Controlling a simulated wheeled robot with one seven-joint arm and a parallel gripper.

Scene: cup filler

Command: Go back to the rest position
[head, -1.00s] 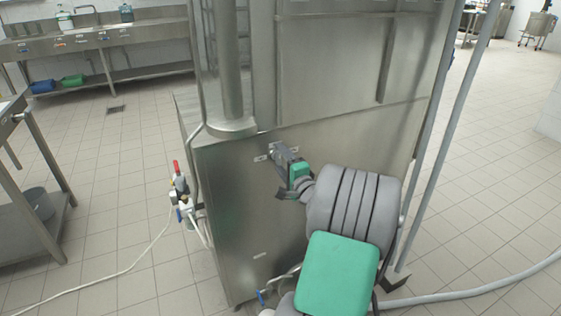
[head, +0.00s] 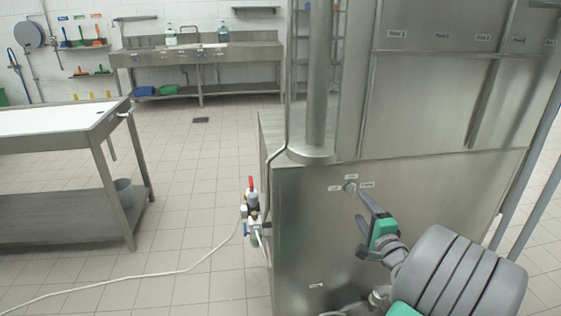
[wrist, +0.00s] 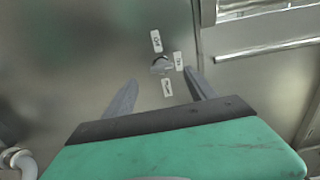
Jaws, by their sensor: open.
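My gripper (head: 367,203) is in front of the steel machine's panel (head: 310,235) in the head view. Its two grey fingers (wrist: 160,90) are apart in the wrist view, with nothing between them. A small round metal knob (wrist: 160,66) with several white labels around it is on the panel, just beyond the fingertips. In the head view the knob (head: 350,187) is at the fingertips; I cannot tell whether they touch it.
A valve assembly with a red handle (head: 251,205) is on the machine's left side, with a pale hose (head: 150,275) along the floor. A steel table (head: 70,140) stands at left. The tiled floor (head: 195,180) between is mostly clear. A pipe (wrist: 22,160) shows at lower left in the wrist view.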

